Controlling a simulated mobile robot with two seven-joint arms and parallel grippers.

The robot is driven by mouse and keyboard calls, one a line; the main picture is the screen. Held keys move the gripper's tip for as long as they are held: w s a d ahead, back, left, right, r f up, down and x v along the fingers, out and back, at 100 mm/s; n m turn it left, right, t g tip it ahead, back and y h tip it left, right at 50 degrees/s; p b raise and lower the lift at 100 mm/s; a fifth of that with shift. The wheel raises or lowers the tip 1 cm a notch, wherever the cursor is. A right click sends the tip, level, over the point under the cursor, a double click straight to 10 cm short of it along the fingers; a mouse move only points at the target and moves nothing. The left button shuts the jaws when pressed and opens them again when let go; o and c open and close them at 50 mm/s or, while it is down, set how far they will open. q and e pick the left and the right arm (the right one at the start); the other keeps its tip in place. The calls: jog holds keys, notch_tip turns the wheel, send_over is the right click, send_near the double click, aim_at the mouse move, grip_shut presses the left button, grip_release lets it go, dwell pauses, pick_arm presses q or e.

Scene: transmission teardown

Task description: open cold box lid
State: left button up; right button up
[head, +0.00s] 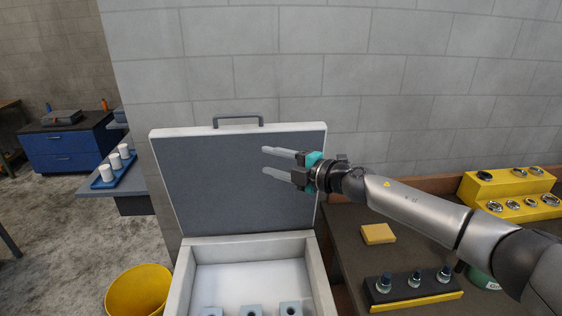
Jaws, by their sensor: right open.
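The cold box (181,289) is a white box at the lower middle of the head view. Its lid (195,190) stands upright at the back, grey inside with a white rim, and a grey handle (238,119) is on its top edge. The box is open, and several light grey blocks with holes (291,308) sit inside at the bottom of the view. My right gripper (264,161) is open and empty, in front of the lid's upper right part and pointing left. I cannot tell whether it touches the lid. My left gripper is not in view.
A dark bench (345,240) at the right holds a yellow block (378,234), a black holder with several fittings (415,292) and a yellow stepped rack of rings (480,190). A yellow bucket (138,290) stands left of the box. A blue tray with white cups (103,184) lies at the left.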

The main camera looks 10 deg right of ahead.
jog(key=shift+v, duration=1.15)
